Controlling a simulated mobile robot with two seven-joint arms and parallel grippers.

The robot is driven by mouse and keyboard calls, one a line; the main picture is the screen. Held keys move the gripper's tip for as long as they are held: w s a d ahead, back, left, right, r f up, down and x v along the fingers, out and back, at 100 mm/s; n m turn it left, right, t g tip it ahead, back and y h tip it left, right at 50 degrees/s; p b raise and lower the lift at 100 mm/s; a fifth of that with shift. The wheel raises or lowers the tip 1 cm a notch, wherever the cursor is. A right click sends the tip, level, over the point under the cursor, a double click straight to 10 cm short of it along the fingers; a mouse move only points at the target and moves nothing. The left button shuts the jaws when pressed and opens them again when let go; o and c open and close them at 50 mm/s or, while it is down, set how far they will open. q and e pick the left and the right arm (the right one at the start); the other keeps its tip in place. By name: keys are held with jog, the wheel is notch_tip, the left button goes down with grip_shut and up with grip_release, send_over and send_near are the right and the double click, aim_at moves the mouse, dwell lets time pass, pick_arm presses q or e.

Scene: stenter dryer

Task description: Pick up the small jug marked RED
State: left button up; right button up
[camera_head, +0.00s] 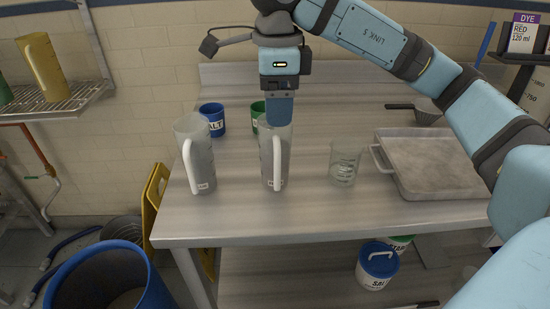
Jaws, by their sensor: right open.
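Two tall frosted jugs with white handles stand upright on the steel table. The left jug (199,160) and the middle jug (268,165) each have a small label low down, too small to read, so I cannot tell which is marked RED. My right gripper (280,118) points down at the rim of the middle jug, its blue finger overlapping the jug's top in the picture. It is open; I cannot tell whether it touches the jug. My left gripper is not in view.
On the table (320,215) are a clear beaker (345,165), a grey tray (430,160), a blue SALT cup (213,118) and a green cup (258,108) behind the middle jug. A DYE RED 120 ml card (523,33) stands upper right. A blue bin (120,270) stands lower left.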

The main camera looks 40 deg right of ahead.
aim_at(277, 141)
notch_tip(277, 141, down, 10)
jog(key=shift+r+b, duration=0.2)
jog(key=shift+b, duration=0.7)
jog(key=shift+c, duration=0.2)
jog(key=c, duration=1)
